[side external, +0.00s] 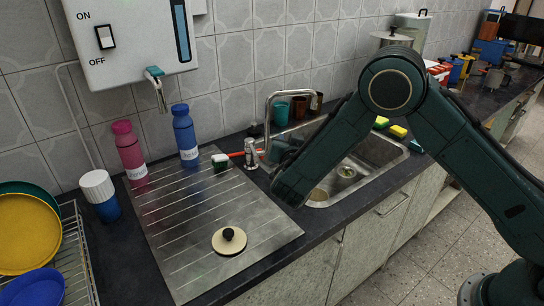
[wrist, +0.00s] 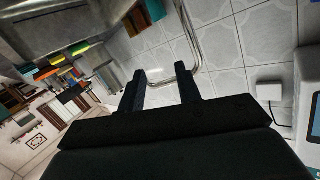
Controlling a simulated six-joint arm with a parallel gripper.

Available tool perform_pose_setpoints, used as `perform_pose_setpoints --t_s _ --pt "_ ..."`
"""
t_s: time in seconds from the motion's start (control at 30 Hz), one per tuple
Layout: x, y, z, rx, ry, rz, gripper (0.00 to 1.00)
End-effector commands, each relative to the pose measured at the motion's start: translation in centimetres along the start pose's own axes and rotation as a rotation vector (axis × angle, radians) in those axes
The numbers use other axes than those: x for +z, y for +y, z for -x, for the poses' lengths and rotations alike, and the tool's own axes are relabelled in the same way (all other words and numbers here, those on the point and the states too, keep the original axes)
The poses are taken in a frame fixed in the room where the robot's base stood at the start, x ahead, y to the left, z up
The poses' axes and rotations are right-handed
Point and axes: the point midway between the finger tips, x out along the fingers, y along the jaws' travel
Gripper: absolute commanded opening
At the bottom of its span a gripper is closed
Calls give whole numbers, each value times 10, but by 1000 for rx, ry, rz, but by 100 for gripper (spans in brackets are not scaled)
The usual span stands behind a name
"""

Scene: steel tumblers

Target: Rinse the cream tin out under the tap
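A cream lid with a black knob (side external: 229,240) lies on the steel drainboard. A small tan round shape (side external: 318,194) shows low in the sink beside my arm; I cannot tell whether it is the cream tin. No other cream tin can be made out. The steel tap (side external: 270,103) arches behind the sink; its pipe also shows beyond my fingers in the wrist view (wrist: 187,35). My gripper (wrist: 161,80) is open, its two dark fingers apart with nothing between them. In the side view my arm's end hangs over the near left of the sink and hides part of it.
A brush (side external: 221,162) lies at the back of the drainboard. Pink (side external: 130,150) and blue (side external: 186,135) bottles and a white-capped jar (side external: 101,195) stand left. Cups (side external: 298,108) stand behind the sink, sponges (side external: 398,131) to its right. The front drainboard is mostly clear.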

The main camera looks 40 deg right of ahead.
Motion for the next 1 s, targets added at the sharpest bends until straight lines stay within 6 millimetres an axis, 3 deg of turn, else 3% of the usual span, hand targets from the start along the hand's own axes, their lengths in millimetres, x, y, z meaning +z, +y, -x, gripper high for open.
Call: perform_pose_setpoints --t_s 0.3,0.5,1.0 --pt "69 -32 9 -178 101 22 34" --pt "98 -43 18 -265 128 29 34" --pt "105 -48 17 -293 136 30 34"
